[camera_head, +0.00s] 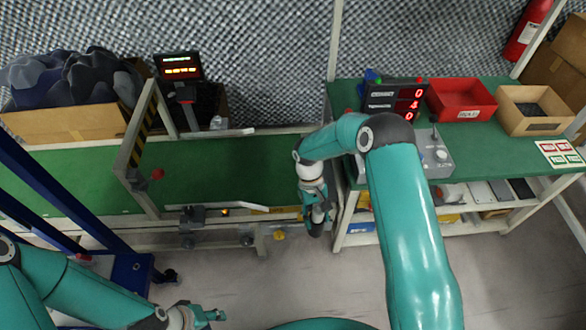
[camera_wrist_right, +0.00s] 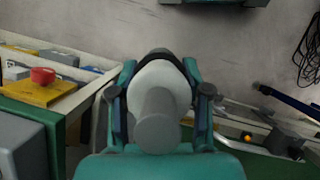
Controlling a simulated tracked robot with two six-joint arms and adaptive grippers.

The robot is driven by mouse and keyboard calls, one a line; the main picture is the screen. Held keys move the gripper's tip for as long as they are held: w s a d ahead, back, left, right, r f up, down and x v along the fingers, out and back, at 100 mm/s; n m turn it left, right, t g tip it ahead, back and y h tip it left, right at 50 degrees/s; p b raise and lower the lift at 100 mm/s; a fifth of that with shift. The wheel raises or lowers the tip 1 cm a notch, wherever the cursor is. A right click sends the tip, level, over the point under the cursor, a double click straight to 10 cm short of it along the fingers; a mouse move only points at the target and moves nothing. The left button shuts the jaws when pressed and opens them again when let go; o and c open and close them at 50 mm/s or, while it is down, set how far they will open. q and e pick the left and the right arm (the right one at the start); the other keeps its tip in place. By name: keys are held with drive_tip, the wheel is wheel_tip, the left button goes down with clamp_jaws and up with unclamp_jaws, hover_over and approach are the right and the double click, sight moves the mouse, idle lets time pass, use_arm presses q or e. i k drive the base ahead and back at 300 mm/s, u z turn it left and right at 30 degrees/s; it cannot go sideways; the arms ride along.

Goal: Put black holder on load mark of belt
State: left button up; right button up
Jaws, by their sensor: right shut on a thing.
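My right gripper (camera_head: 316,212) hangs by the right end of the green belt (camera_head: 235,175), near its front rail. It is shut on a dark thing (camera_head: 316,230), which looks like the black holder. In the right wrist view, the fingers of my right gripper (camera_wrist_right: 162,100) flank a rounded white and grey piece with a black band (camera_wrist_right: 160,54); its lower part is hidden. The belt also shows at the lower right of that view (camera_wrist_right: 265,166). I cannot make out the load mark. My left gripper (camera_head: 208,315) is low at the front left, far from the belt; its opening is unclear.
A striped gate frame (camera_head: 138,145) spans the belt at the left. A green bench (camera_head: 470,140) at the right holds a red tray (camera_head: 460,99), a wooden box (camera_head: 533,109), a number display (camera_head: 394,101) and a grey control box (camera_head: 431,152). Blue posts (camera_head: 60,190) stand at the left.

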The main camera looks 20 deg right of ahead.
sight(275, 177)
drive_tip(key=k, duration=0.65)
drive_tip(key=z, duration=0.25)
drive_tip(key=i, duration=1.65)
drive_tip(key=u, duration=0.2)
